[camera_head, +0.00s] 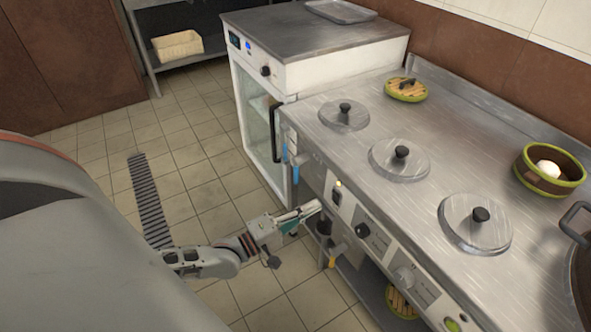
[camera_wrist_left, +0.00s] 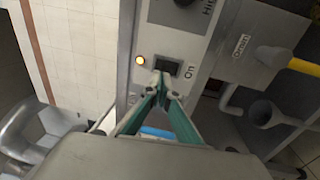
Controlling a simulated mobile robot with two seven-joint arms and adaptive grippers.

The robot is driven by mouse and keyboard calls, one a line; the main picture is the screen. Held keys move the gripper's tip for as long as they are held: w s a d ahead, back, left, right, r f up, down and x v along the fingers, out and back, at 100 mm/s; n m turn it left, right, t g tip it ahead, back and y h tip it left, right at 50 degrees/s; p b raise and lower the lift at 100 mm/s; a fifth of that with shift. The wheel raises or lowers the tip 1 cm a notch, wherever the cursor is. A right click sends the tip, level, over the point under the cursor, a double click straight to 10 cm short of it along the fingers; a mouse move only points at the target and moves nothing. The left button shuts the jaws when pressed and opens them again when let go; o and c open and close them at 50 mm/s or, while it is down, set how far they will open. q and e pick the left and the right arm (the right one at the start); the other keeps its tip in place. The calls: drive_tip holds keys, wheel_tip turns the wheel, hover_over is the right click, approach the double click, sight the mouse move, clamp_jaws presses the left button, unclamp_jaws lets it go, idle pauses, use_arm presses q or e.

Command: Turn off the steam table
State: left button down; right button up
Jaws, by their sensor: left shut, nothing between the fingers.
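The steam table (camera_head: 330,140) is a steel counter with round lids set into its top. Its front panel carries a small rocker switch (camera_wrist_left: 167,67) with an "On" label, seen in the left wrist view. A round indicator light (camera_wrist_left: 140,60) beside the switch glows orange. A dark knob (camera_head: 362,230) sits further along the panel. My left gripper (camera_head: 314,208) is at the panel's front, near the switch. In the left wrist view its green-sided fingers (camera_wrist_left: 164,92) are shut and empty, with the tips just at the switch's edge; contact is unclear. My right gripper is out of view.
A white cabinet (camera_head: 320,75) with a glass door stands left of the table. A yellow-handled valve (camera_wrist_left: 300,65) is near the panel. A green-rimmed pot (camera_head: 525,165) and a dark handled pot stand on the right of the counter.

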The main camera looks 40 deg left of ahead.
sight(334, 195)
use_arm(q)
drive_tip(key=x, duration=0.2)
drive_tip(key=shift+w+d, duration=0.1)
drive_tip(key=shift+w, duration=0.2)
drive_tip(key=shift+x, duration=0.75)
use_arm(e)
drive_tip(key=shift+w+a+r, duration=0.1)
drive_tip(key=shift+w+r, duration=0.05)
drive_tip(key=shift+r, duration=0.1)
use_arm(q)
drive_tip(key=shift+r, duration=0.1)
